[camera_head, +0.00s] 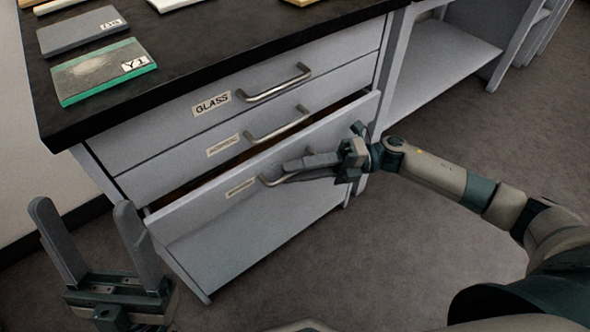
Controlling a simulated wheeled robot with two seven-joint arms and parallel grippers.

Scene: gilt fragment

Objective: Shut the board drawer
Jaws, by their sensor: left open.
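The lowest drawer (255,215) of the grey cabinet stands partly out, with a dark gap along its top edge. Its label (240,188) is too small to read, so I cannot confirm it is the board drawer. Its bar handle (268,181) is partly hidden by my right gripper (290,170). The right fingers lie at the right part of this handle, close together; whether they grip it or only touch it is unclear. My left gripper (85,225) is open and empty at the lower left, fingers up, apart from the drawer front.
Above are the drawer labelled GLASS (180,123) and a middle drawer (180,155), each with a bar handle. The black worktop (210,50) carries a green-edged glass plate (100,75) and a grey slab (75,33). Open shelves (440,60) stand right; floor (440,240) there is clear.

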